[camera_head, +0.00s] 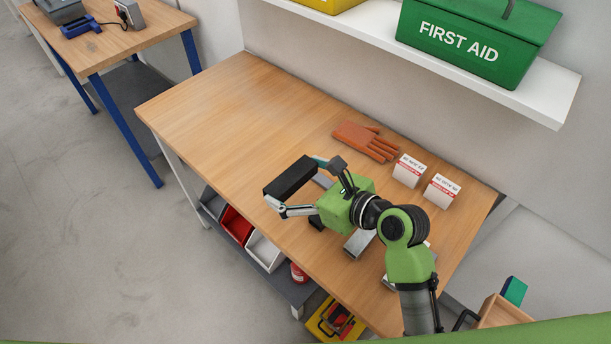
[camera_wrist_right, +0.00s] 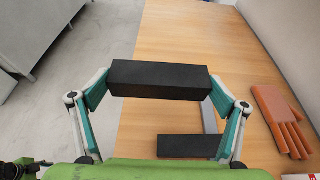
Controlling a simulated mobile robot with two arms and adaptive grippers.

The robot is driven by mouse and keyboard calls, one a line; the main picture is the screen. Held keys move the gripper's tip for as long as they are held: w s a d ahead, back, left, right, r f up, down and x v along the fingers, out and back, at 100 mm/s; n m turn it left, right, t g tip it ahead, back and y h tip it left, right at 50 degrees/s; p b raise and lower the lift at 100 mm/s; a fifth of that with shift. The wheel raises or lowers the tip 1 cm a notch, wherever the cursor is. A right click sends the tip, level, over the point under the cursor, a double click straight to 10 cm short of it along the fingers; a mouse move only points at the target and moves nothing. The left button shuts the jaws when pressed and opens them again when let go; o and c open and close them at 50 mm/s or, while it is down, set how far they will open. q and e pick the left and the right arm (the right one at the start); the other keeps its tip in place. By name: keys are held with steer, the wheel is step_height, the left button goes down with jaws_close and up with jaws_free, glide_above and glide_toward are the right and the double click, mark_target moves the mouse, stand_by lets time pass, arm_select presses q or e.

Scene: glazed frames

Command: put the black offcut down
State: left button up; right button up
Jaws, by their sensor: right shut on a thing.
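The black offcut (camera_head: 288,177) is a dark rectangular block. My right gripper (camera_head: 294,183) is shut on it and holds it crosswise between its fingertips, over the front part of the wooden workbench (camera_head: 215,105). In the right wrist view the offcut (camera_wrist_right: 158,77) spans the two teal-padded fingers of my right gripper (camera_wrist_right: 160,85), apparently above the bench's edge. A second black block (camera_wrist_right: 188,146) lies on the bench beneath; in the head view my gripper mostly hides it. My left gripper is not in view.
An orange glove (camera_head: 364,141) and two white cards (camera_head: 409,171) lie or stand toward the wall. Grey metal pieces (camera_head: 359,243) lie near my right arm. A shelf with a green first aid box (camera_head: 455,45) overhangs the back. The bench's left half is clear.

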mark_target(309, 174)
steer(key=w, duration=0.1)
steer(key=w+f, duration=0.1)
steer(key=w+d, duration=0.1)
steer(key=w, duration=0.1)
steer(key=shift+f, duration=0.3)
steer(key=w+f, duration=0.2)
steer(key=f, duration=0.1)
steer(key=w+f, duration=0.1)
steer(key=shift+w+d+f, duration=0.3)
steer(key=shift+w+f, duration=0.05)
steer(key=shift+f, duration=0.05)
steer(key=shift+w+f, duration=0.35)
step_height(309, 174, down, 3)
steer(key=shift+w+d+f, duration=0.1)
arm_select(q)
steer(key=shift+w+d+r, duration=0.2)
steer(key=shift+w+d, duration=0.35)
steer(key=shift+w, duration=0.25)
arm_select(e)
steer(key=shift+f, duration=0.1)
steer(key=shift+f, duration=0.45)
steer(key=o, duration=1.1)
steer(key=shift+f, duration=0.15)
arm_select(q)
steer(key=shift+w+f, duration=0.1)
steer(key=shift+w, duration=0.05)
arm_select(e)
steer(key=shift+o, duration=0.7)
